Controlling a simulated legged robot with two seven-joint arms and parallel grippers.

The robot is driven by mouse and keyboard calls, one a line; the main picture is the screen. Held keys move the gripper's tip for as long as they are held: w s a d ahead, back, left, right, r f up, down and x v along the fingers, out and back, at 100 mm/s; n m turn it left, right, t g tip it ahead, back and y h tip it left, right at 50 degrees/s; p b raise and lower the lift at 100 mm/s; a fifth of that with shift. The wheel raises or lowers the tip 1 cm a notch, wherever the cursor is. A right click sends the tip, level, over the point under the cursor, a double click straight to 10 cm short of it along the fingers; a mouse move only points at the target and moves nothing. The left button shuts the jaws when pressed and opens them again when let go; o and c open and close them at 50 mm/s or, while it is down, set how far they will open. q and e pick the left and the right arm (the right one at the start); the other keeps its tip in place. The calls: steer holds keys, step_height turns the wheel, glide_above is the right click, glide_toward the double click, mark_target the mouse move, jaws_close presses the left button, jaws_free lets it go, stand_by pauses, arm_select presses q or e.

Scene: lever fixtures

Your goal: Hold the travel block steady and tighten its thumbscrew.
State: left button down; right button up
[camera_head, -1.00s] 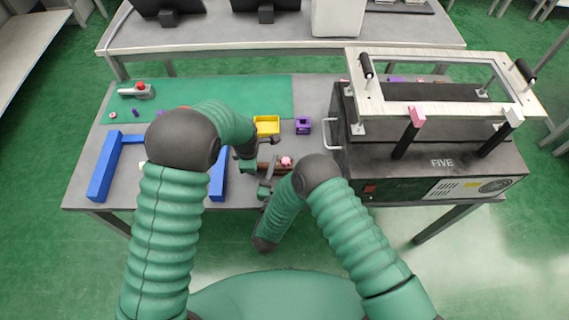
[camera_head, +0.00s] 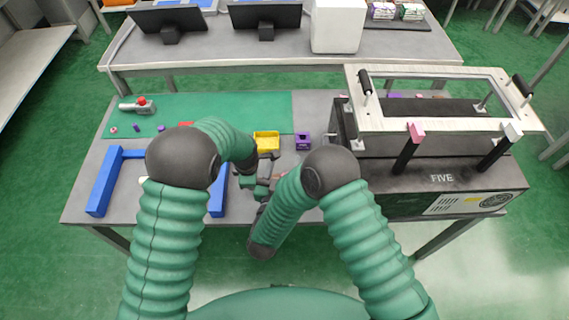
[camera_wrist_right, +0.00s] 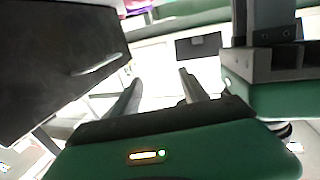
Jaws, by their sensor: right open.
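My right gripper (camera_head: 264,188) is at the front middle of the table, with its arm in front of the spot. In the right wrist view its two fingers (camera_wrist_right: 158,92) are apart with nothing between them. My left gripper (camera_head: 250,180) is close beside it, and its fingers are too small and overlapped to read. Part of what looks like my left gripper (camera_wrist_right: 268,85) shows at the right of the right wrist view. I cannot make out the travel block or its thumbscrew; the arms and grippers cover that area.
A yellow bin (camera_head: 266,141) and a purple block (camera_head: 302,140) stand behind the grippers. A blue frame (camera_head: 104,185) stands at the left. The green mat (camera_head: 210,106) has free room.

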steer(key=d+f+m+g+h, duration=0.1)
steer(key=d+f+m+g, duration=0.1)
steer(key=d+g, duration=0.1)
steer(key=s+d+f+m+g+h, duration=0.1)
steer(key=d+f+m+g, duration=0.1)
steer(key=d+g, duration=0.2)
steer(key=d+f+m+g+h, duration=0.2)
steer(key=d+f+g, duration=0.1)
steer(key=d+g, duration=0.1)
steer(key=shift+s+m, duration=0.3)
steer(key=m+g, duration=0.1)
steer(key=s+f+g+y, duration=0.1)
steer(key=g, duration=0.1)
steer(key=shift+s+d+f+m+y, duration=0.1)
steer(key=shift+s+d+m+y, duration=0.1)
steer(key=shift+s+m+y, duration=0.15)
steer(key=m+g+y, duration=0.1)
steer(key=a+m+g+y, duration=0.1)
steer(key=g, duration=0.1)
steer(key=shift+s+a+r+y, duration=0.2)
steer(key=shift+r+y, duration=0.1)
steer(key=shift+y, duration=0.05)
steer(key=w+a+r+m+y, duration=0.4)
steer(key=w+r+y, duration=0.2)
steer(key=r+y, duration=0.35)
steer(key=shift+g+h, duration=0.4)
steer(key=shift+h, duration=0.05)
steer(key=x, duration=1.1)
steer(key=shift+s+a, duration=0.2)
steer(key=shift+a, duration=0.1)
